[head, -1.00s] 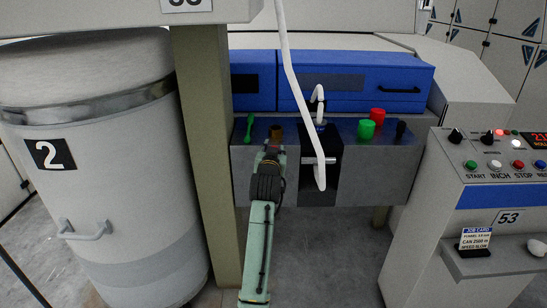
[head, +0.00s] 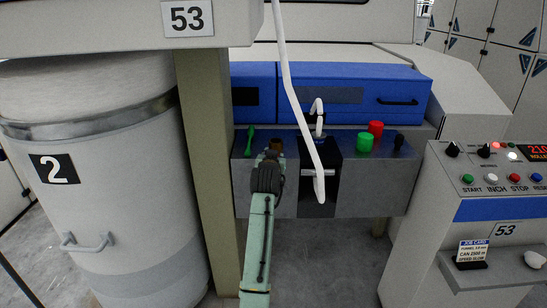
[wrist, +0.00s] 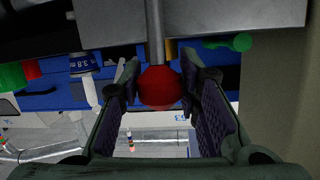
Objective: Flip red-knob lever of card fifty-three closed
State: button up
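The red knob (wrist: 160,87) of the lever shows in the middle of the wrist view, on a straight grey shaft (wrist: 155,30). My gripper (wrist: 159,82) is open, with one finger on each side of the knob. I cannot tell whether either finger touches it. In the head view my gripper (head: 270,160) is at the front of the grey panel (head: 350,190), left of the dark slot, and it hides the red knob. Card fifty-three carries a white number plate (head: 188,18) at the upper left.
A green lever (head: 249,141) is just left of my gripper. A white sliver tube (head: 288,80) hangs close on its right. Green (head: 364,142) and red (head: 376,129) cylinders stand further right. A grey post (head: 205,150) and can 2 (head: 110,140) are left; a control console (head: 500,215) is right.

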jog(key=o, duration=0.4)
jog(key=shift+s, duration=0.1)
jog(key=v, duration=1.2)
jog(key=shift+r, duration=0.1)
